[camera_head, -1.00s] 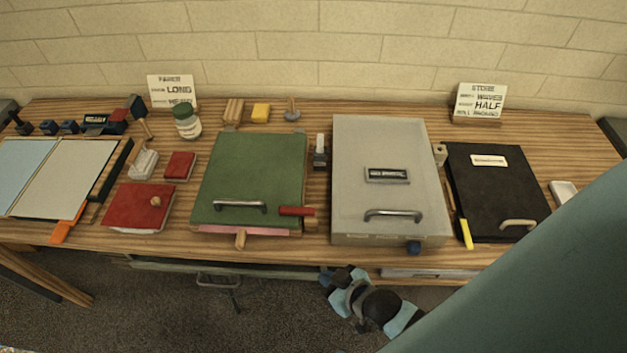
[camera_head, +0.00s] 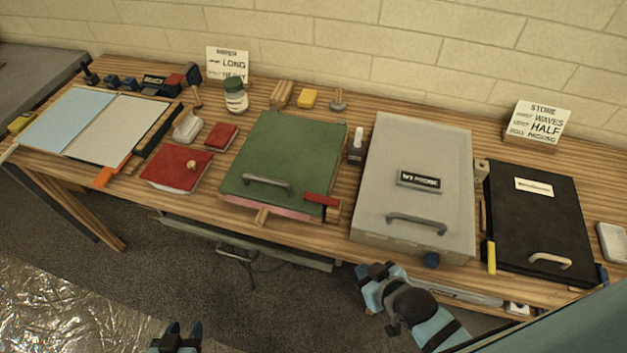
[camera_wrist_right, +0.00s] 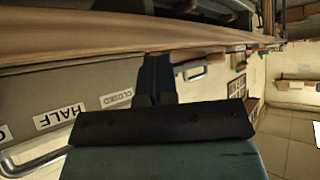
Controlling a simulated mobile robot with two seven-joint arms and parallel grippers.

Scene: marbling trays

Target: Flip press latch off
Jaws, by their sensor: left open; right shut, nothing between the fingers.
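A green-lidded press (camera_head: 282,150) has a metal handle and a red lever (camera_head: 321,200) at its front right corner; that lever may be the latch. The red lever lies roughly sideways across the lid's edge. A grey-lidded box (camera_head: 415,150) with a handle and a blue knob (camera_head: 432,260) stands to its right. My right gripper (camera_head: 372,272) is shut and empty, in front of the table below the grey box; its closed fingers also show in the right wrist view (camera_wrist_right: 155,75). My left gripper (camera_head: 182,330) is open at the bottom edge, away from the table.
A black-lidded box (camera_head: 540,215) stands at the right, a red book-like block (camera_head: 177,170) left of the press. A small white-topped device (camera_head: 356,145) stands between the green and grey lids. In the right wrist view, a panel carries HALF (camera_wrist_right: 59,117) and CLOSED (camera_wrist_right: 117,98) labels.

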